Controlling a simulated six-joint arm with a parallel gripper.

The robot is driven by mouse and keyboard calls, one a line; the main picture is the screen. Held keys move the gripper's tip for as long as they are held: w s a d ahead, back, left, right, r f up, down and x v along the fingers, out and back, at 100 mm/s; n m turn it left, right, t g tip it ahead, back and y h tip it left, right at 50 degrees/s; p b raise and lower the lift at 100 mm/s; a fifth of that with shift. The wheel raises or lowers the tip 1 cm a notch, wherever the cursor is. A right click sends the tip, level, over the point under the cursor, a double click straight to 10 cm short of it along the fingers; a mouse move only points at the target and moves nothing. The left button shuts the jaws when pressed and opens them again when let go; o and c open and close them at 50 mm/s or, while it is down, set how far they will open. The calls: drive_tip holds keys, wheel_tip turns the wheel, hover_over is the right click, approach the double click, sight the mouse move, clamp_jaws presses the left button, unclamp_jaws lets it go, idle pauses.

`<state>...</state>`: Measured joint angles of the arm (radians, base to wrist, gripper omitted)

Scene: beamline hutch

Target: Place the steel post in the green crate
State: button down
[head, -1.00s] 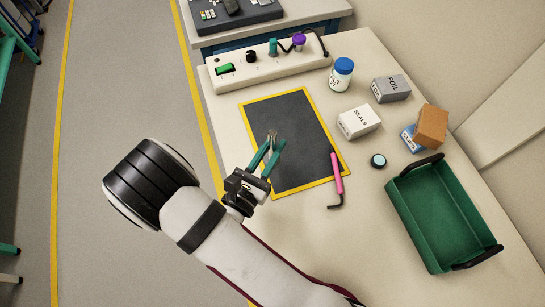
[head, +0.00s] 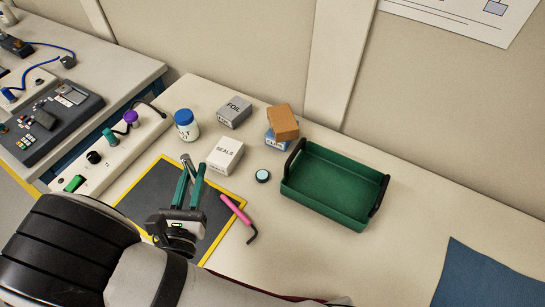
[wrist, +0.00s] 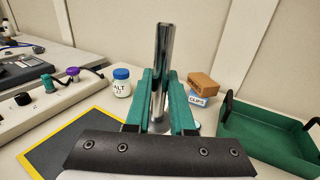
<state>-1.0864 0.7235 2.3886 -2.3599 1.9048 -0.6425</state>
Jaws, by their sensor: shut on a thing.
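The steel post (wrist: 161,75) stands up between the two green fingers of my gripper (wrist: 168,98) in the wrist view. My gripper is shut on it. In the head view the post (head: 187,163) shows as a short grey piece at the fingertips of my gripper (head: 190,180), which is over the dark mat. The crate (wrist: 265,140) also shows at the right in the wrist view.
A pink-handled hex key (head: 236,210) and a small round pale-topped thing (head: 262,176) lie between mat and crate. A SEALS box (head: 225,156), FOIL box (head: 234,111), SALT jar (head: 186,125) and brown box (head: 282,121) on a CLIPS box stand behind.

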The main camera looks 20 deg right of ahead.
drive_tip(key=w+d+m+g+h, duration=0.1)
drive_tip(key=d+m+g+h, duration=0.35)
drive_tip(key=d, duration=0.95)
drive_tip(key=w+d+m+g+h, duration=0.25)
drive_tip(key=d+h, duration=0.25)
drive_tip(key=d, duration=0.8)
drive_tip(key=shift+m, duration=0.3)
drive_tip(key=f, duration=0.9)
drive_tip(key=s+f, duration=0.1)
drive_tip(key=f, duration=0.4)
drive_tip(key=shift+a, duration=0.15)
drive_tip(key=shift+f, duration=0.35)
drive_tip(key=shift+f, duration=0.15)
drive_tip(key=c, duration=0.8)
unclamp_jaws()
